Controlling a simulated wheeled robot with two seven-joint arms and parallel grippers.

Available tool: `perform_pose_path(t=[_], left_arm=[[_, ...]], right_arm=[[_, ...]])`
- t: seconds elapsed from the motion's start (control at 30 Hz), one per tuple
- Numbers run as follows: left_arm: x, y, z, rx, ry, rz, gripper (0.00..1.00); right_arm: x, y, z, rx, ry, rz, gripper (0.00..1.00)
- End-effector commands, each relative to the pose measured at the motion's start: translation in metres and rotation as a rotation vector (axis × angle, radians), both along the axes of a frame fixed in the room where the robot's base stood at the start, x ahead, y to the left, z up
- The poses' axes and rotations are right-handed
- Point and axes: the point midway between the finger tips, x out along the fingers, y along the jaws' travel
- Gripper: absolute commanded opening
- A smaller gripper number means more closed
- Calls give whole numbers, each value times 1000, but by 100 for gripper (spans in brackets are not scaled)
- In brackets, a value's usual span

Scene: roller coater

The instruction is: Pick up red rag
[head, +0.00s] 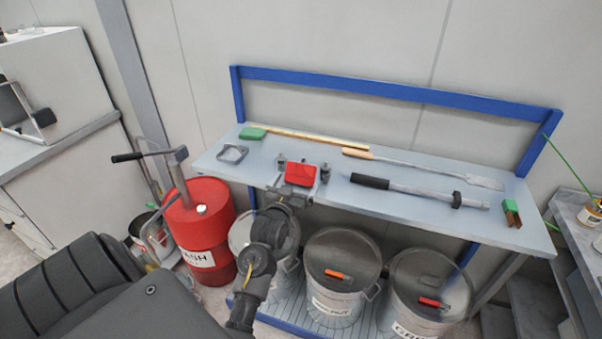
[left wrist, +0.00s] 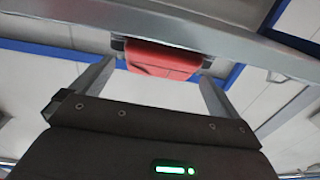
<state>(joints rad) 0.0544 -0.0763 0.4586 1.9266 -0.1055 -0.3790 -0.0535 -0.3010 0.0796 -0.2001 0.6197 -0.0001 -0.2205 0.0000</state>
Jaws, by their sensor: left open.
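The red rag (head: 300,175) lies at the front edge of the blue-framed workbench (head: 410,203). My left gripper (head: 303,172) is at that edge, with one dark finger on each side of the rag. In the left wrist view the rag (left wrist: 162,60) sits between the two open fingers (left wrist: 160,75), near their tips. I cannot tell whether the fingers touch it. My right gripper is not in view.
On the bench lie a green-headed brush (head: 253,133), a long scraper (head: 420,167), a black-handled tool (head: 415,190) and a small green-and-brown brush (head: 511,212). Lidded metal bins (head: 342,260) stand below. A red drum (head: 202,230) stands at left.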

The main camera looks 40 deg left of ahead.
Motion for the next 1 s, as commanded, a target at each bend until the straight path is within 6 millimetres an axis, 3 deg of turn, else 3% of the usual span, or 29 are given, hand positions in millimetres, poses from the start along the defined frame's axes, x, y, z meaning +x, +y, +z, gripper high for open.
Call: perform_pose_path(t=[0.1, 0.27, 0.57, 0.87, 1.0], left_arm=[[18, 9, 10, 0, 0, 0, 100], [36, 16, 7, 0, 0, -1, 100], [42, 18, 4, 1, -1, -1, 100], [41, 17, 5, 0, -1, -1, 65], [41, 17, 4, 0, -1, -1, 64]], right_arm=[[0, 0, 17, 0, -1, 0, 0], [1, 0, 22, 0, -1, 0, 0], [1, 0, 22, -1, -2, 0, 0], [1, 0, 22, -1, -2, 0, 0], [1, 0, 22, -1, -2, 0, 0]])
